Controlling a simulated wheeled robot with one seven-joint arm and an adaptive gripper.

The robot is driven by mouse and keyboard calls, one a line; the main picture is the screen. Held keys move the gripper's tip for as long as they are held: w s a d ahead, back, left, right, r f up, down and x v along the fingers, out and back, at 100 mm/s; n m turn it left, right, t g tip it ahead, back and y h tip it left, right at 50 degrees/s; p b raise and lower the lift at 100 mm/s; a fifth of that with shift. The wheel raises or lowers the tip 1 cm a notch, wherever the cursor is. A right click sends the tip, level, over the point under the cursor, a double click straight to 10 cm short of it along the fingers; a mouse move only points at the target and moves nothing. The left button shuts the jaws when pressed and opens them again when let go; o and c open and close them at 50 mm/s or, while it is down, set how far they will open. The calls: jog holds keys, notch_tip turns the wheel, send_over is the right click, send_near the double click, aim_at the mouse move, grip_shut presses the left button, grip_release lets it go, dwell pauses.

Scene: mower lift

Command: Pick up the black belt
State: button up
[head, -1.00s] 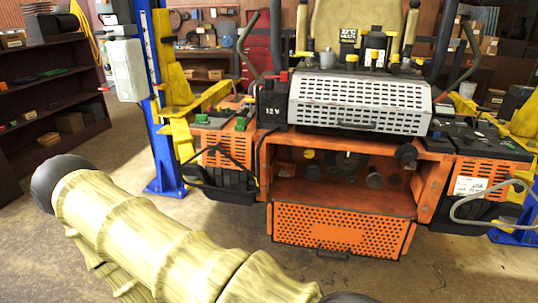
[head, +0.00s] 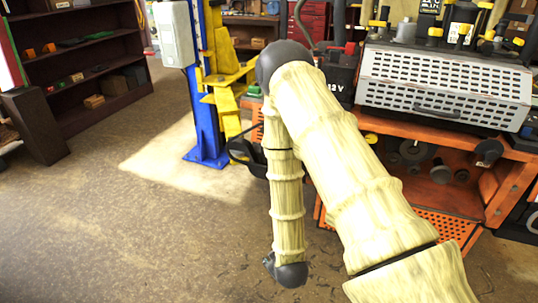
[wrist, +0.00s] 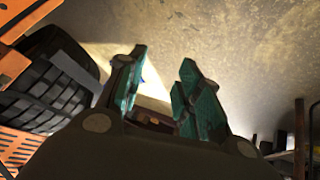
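In the wrist view my gripper (wrist: 160,85) is open and empty, with its two teal-padded fingers apart over bare floor. It does not show in the head view, where only my arm is seen. A thin black band (head: 240,145) curves beside the mower's front left corner in the head view, partly hidden by my arm. It may be the black belt, but I cannot tell for sure. No belt is clear in the wrist view.
A dark shelf (head: 85,70) is at far left. The left floor is clear. A ribbed black tyre (wrist: 50,85) is close by the gripper.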

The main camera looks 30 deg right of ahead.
jog(key=w+d+r+n+t+h+b, duration=0.1)
jog(key=w+d+r+t+h, duration=0.15)
jog(key=w+d+r, duration=0.45)
jog(key=w+d+r+t+h, duration=0.25)
jog(key=w+r, duration=0.35)
jog(key=r, duration=0.4)
jog(key=w+d+r+n+t+h+b, duration=0.1)
jog(key=w+d+r+t+h, duration=0.15)
jog(key=w+d+r, duration=0.45)
jog(key=p+x, duration=0.1)
jog(key=x, duration=0.2)
jog(key=r+p+x, duration=0.1)
jog(key=x, duration=0.2)
jog(key=r+p+x, duration=0.1)
jog(key=x, duration=0.2)
jog(key=shift+w+a+p, duration=0.2)
jog(key=shift+w+p, duration=0.1)
jog(key=shift+w, duration=0.1)
grip_shut()
